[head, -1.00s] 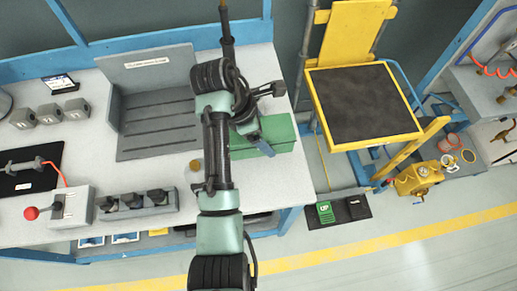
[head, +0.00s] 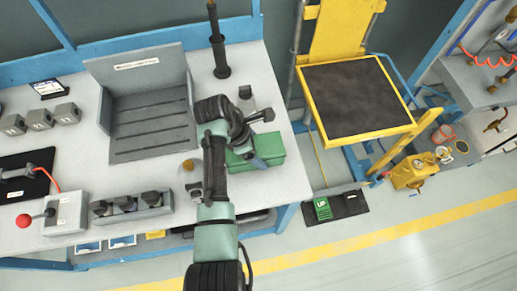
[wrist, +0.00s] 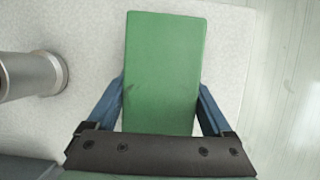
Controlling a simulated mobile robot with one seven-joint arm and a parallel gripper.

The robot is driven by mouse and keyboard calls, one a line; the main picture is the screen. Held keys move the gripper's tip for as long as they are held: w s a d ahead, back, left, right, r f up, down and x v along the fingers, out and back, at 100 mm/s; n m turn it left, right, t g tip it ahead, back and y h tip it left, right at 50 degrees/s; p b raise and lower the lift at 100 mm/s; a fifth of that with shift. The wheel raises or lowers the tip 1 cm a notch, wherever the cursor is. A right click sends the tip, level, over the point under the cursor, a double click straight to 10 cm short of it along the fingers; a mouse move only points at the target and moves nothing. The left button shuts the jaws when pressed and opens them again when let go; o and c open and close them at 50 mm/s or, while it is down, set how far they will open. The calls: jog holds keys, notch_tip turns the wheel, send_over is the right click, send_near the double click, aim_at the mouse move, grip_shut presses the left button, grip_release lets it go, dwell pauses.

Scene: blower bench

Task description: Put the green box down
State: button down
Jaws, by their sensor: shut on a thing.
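The green box (head: 262,150) is at the right end of the white bench in the head view. In the wrist view the green box (wrist: 165,70) fills the middle, between the two blue fingers. My gripper (wrist: 163,100) is shut on its sides. In the head view my gripper (head: 254,155) is partly hidden by my own arm. Whether the box's underside touches the bench top (head: 285,195) cannot be told.
A grey slotted fixture (head: 150,125) stands left of my arm. A dark upright post (head: 219,60) stands behind, and a small dark cylinder (head: 245,92) is near the box. A yellow lift table (head: 355,100) is to the right, past the bench edge.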

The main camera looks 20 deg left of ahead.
grip_release()
jog(key=shift+f, duration=0.1)
